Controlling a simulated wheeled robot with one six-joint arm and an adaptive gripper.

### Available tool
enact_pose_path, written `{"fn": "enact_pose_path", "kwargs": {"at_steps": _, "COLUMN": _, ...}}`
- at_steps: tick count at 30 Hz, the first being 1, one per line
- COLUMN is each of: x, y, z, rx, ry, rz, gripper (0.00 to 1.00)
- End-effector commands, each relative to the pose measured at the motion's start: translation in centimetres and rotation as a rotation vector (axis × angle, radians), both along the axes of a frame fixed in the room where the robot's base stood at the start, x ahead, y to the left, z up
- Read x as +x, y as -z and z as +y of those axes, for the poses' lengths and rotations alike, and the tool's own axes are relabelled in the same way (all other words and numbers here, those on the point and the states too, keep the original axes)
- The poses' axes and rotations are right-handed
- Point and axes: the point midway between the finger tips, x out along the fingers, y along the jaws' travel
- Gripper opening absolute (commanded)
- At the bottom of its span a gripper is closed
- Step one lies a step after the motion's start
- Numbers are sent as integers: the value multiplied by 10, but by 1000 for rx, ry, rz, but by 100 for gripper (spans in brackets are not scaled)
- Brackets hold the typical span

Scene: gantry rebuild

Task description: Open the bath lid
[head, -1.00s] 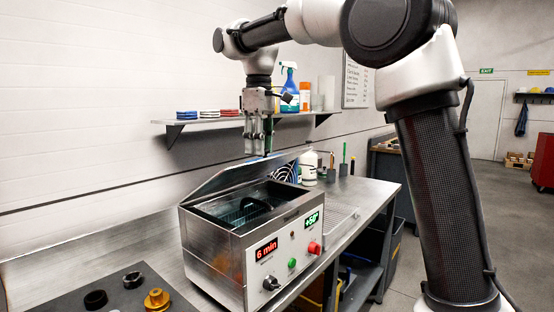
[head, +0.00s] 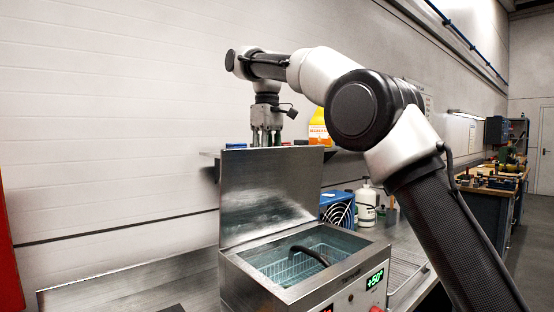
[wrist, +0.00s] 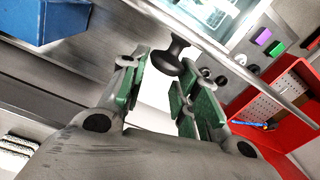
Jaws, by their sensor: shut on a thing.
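The metal bath (head: 345,283) stands on the bench in the head view. Its lid (head: 265,190) is raised about upright at the back edge, and the bath is open. A wire basket with a black curved handle (head: 310,254) sits inside. My gripper (head: 266,142) is at the lid's top edge, pointing down. In the wrist view, my gripper (wrist: 160,88) has green-padded fingers at either side of the lid's black knob (wrist: 168,60), and is shut on it. The exact contact is partly hidden.
A wall shelf with an orange container (head: 319,128) is behind my gripper.

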Motion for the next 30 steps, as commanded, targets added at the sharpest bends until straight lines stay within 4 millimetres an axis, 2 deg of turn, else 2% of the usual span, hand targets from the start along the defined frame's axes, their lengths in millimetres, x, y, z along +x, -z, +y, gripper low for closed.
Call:
{"fn": "enact_pose_path", "kwargs": {"at_steps": 1, "x": 9, "y": 5, "z": -1, "rx": -8, "ry": 7, "rz": -2, "gripper": 0}}
{"fn": "enact_pose_path", "kwargs": {"at_steps": 9, "x": 25, "y": 9, "z": 10, "rx": -9, "ry": 8, "rz": 0, "gripper": 0}}
{"fn": "enact_pose_path", "kwargs": {"at_steps": 26, "x": 29, "y": 10, "z": 13, "rx": -8, "ry": 8, "rz": -1, "gripper": 0}}
{"fn": "enact_pose_path", "kwargs": {"at_steps": 27, "x": 29, "y": 10, "z": 13, "rx": -8, "ry": 8, "rz": -1, "gripper": 32}}
{"fn": "enact_pose_path", "kwargs": {"at_steps": 30, "x": 29, "y": 10, "z": 13, "rx": -8, "ry": 8, "rz": -1, "gripper": 51}}
